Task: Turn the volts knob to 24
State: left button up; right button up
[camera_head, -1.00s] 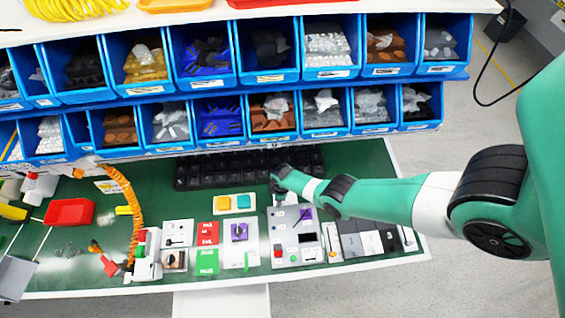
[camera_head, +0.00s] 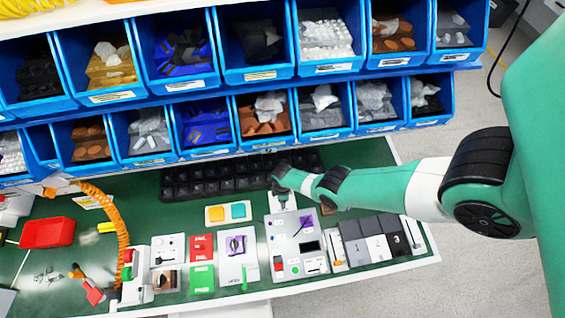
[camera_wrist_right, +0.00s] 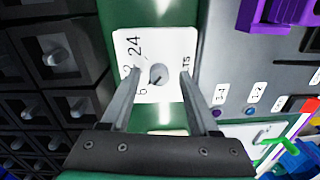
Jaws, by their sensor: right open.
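The volts knob (camera_wrist_right: 158,73) is a small grey round knob on a white plate (camera_wrist_right: 128,42) with "24" and a partly hidden "...TS" label printed on it. My right gripper (camera_wrist_right: 158,72) is open in the right wrist view, with one finger on each side of the knob. I cannot tell whether the fingers touch it. In the head view my right gripper (camera_head: 283,188) hangs over the top of the grey panel and mostly hides the knob; part of the white plate shows below it. My left gripper is not in view.
A grey panel (camera_head: 290,232) with a purple switch adjoins the knob plate. Blue bins (camera_head: 245,118) stand behind. Red, green and purple controls fill the table's front.

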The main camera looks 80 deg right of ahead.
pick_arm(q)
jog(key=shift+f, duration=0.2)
pick_arm(e)
jog(key=shift+f, duration=0.25)
grip_shut()
jog(key=shift+m, duration=0.4)
jog(key=m, duration=0.3)
jog(key=shift+m, duration=0.3)
jog(key=m, duration=0.5)
jog(key=shift+m, duration=0.3)
jog(key=m, duration=0.5)
jog(key=shift+t, duration=0.3)
jog(key=shift+m, duration=2.5)
